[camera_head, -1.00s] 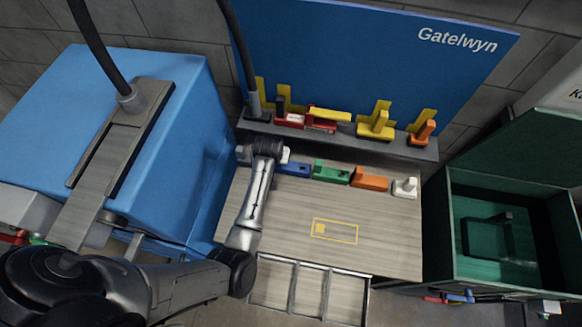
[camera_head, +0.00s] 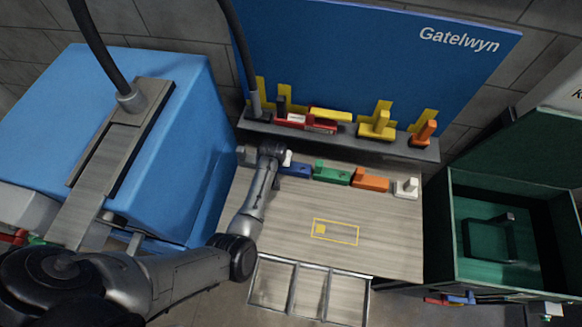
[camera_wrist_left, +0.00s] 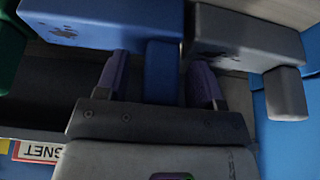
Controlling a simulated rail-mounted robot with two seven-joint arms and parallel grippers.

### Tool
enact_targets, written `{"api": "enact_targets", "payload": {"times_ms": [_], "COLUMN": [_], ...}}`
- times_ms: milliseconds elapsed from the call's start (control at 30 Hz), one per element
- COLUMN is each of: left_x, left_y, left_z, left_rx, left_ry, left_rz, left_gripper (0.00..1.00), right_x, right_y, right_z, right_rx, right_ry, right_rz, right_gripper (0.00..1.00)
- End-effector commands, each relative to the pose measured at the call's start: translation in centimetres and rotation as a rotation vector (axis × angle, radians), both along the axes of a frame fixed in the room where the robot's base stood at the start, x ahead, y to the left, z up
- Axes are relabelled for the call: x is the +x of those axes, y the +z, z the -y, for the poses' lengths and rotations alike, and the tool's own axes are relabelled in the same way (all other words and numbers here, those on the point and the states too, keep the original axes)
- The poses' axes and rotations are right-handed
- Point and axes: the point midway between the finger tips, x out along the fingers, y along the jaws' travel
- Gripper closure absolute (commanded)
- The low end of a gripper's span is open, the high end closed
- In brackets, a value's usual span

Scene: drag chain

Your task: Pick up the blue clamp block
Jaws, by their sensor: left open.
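The blue clamp block (camera_head: 295,170) lies in a row at the back of the wooden table, partly hidden by my left gripper (camera_head: 274,153). In the left wrist view the blue block (camera_wrist_left: 110,28) fills the upper middle, with its upright post between the two purple-padded fingers of my left gripper (camera_wrist_left: 160,75). The fingers are open, with gaps visible beside the post. A grey block (camera_wrist_left: 240,42) is close beside the right-hand finger in that view. My right gripper is not in view.
Green (camera_head: 331,174), orange (camera_head: 370,180) and white (camera_head: 406,188) blocks continue the row to the right. A shelf (camera_head: 345,143) with red, yellow and orange pieces runs behind it. A green crate (camera_head: 485,285) stands at right. The table's front is clear.

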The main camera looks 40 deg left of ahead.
Motion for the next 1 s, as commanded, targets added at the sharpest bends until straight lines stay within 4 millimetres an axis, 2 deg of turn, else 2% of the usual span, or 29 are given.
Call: {"api": "enact_targets", "payload": {"times_ms": [133,767,1000], "left_x": [0.01,-0.01,0.04], "left_y": [0.03,0.02,0.12], "left_z": [-0.01,0.02,0.01], "left_rx": [0.0,0.0,0.0], "left_ry": [0.0,0.0,0.0], "left_rz": [0.0,0.0,0.001], "left_gripper": [0.38,0.99,1.0], "right_x": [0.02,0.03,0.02], "right_y": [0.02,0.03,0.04], "right_z": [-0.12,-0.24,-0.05], "right_rx": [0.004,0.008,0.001], "right_ry": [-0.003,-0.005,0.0], "right_rz": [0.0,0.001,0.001], "right_gripper": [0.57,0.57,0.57]}}
